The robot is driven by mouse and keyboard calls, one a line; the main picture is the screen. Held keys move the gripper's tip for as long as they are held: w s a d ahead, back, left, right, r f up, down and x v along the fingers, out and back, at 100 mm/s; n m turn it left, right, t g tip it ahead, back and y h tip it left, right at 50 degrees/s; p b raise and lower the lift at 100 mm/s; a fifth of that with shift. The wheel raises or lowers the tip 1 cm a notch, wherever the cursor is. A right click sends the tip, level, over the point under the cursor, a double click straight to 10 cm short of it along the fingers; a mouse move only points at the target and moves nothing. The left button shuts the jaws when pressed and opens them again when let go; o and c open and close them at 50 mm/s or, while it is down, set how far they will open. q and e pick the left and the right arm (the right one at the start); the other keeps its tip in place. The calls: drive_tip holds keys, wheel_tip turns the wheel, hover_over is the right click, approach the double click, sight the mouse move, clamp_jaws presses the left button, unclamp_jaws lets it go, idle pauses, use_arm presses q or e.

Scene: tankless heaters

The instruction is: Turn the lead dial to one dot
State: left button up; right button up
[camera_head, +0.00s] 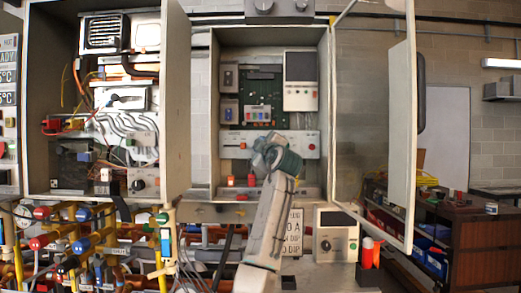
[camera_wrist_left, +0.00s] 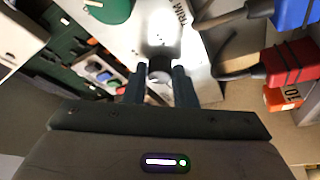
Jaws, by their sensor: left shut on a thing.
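My left arm rises in front of the open middle cabinet (camera_head: 203,110) in the head view, with the left gripper (camera_head: 272,153) against its pale control strip (camera_head: 300,138). The arm hides the fingertips and whatever they hold there. In the left wrist view, the left gripper (camera_wrist_left: 159,82) has its two dark fingers shut around a small dark round dial (camera_wrist_left: 160,66) on a bright pale panel. Glare and the fingers hide its markings, so no dot setting can be read. I cannot confirm that it is the lead dial. My right gripper is not in view.
A green round part (camera_wrist_left: 108,8) sits beside the dial. A red plug (camera_wrist_left: 288,62) and a blue plug (camera_wrist_left: 297,12) with cables are close on the right. The cabinet's open door (camera_head: 402,130) stands at right; a dial box (camera_head: 337,222) is below. Pipes crowd the lower left.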

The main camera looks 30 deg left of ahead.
use_arm(q)
drive_tip(key=shift+n, duration=0.4)
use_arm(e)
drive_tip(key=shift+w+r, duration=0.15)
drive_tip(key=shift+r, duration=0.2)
use_arm(q)
drive_tip(key=o, duration=1)
drive_tip(key=shift+d, duration=0.1)
drive_tip(key=b+v, duration=0.3)
drive_tip(key=v, duration=0.7)
drive_tip(key=shift+s+d, duration=0.15)
drive_tip(key=shift+d, duration=0.2)
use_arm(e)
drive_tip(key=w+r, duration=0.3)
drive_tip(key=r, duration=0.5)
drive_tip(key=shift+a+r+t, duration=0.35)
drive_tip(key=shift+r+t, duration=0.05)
